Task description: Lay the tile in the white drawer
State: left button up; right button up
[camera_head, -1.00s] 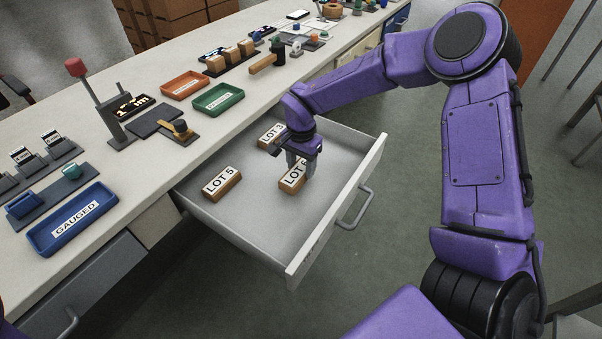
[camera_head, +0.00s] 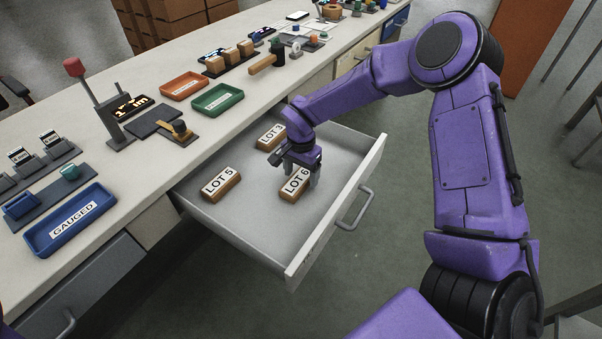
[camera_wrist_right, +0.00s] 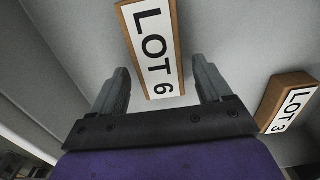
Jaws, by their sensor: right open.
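The white drawer (camera_head: 240,228) is pulled open below the bench. Three wooden tiles with white labels lie in it: LOT 5 (camera_head: 221,184) toward the left, LOT 3 (camera_head: 268,137) at the back, and LOT 6 (camera_head: 294,184) toward the front right. My right gripper (camera_head: 301,170) is just above the LOT 6 tile, open and empty. In the right wrist view, LOT 6 (camera_wrist_right: 152,50) lies ahead of and between the spread fingers (camera_wrist_right: 163,88), apart from them. LOT 3 (camera_wrist_right: 291,102) shows at the right there. My left gripper is not in view.
The bench top holds a blue GAUGED tray (camera_head: 70,220), a green tray (camera_head: 218,98), an orange tray (camera_head: 184,86) and a stand with a red knob (camera_head: 75,67). The drawer's front wall with its handle (camera_head: 356,209) stands right of my gripper. The drawer floor near the front is bare.

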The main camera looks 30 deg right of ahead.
aim_at(302, 176)
notch_tip(302, 176, up, 12)
jog(key=p, duration=0.2)
jog(key=shift+d, duration=0.1)
